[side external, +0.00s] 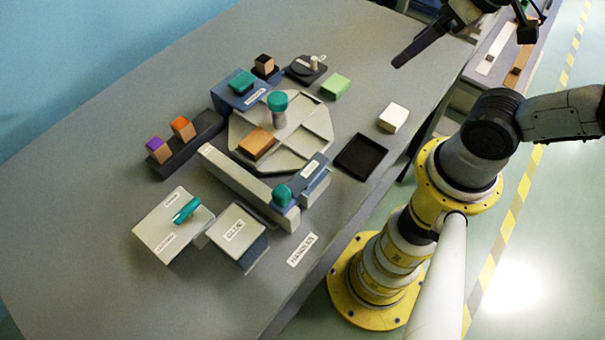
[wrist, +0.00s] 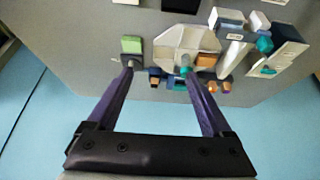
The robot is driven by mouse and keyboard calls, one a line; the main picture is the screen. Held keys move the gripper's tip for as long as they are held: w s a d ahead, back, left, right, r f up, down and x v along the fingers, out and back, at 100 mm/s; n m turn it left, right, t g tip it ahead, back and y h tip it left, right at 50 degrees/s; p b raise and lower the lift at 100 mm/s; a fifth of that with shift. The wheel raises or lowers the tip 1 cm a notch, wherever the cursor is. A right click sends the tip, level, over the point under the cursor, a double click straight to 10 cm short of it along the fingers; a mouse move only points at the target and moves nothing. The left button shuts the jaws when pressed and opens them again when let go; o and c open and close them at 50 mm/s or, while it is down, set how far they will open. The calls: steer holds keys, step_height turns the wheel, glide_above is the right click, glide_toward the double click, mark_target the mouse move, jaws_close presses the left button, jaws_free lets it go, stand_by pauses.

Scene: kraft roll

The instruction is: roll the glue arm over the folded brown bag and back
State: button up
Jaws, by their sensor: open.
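A brown block (side external: 257,143), perhaps the folded bag, lies in one compartment of a pale octagonal tray (side external: 313,111); it also shows in the wrist view (wrist: 206,60). A box marked GLUE (side external: 238,232) stands near the table's front. Beside it is a pale box with a teal lever (side external: 186,210). A pale beam (side external: 238,178) lies along the tray's near side, with a teal knob (side external: 282,195) close to its end. I cannot tell which part is the glue arm. My gripper (wrist: 158,69) is open and empty, raised above the table's far right (side external: 398,64).
A teal-topped post (side external: 278,106) stands in the tray. A dark rack (side external: 188,145) holds purple-topped and orange-topped blocks. The left tabletop is clear.

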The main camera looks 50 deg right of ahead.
steer(key=c, duration=0.3)
steer(key=w+a+r+n+g, duration=0.1)
steer(key=w+a+r+n, duration=0.25)
steer(key=n, duration=0.25)
steer(key=n+g, duration=0.5)
steer(key=n, duration=0.7)
glide_above(281, 191)
step_height(281, 191, down, 7)
step_height(281, 191, down, 14)
steer(key=shift+r, duration=0.2)
steer(key=shift+c, duration=0.2)
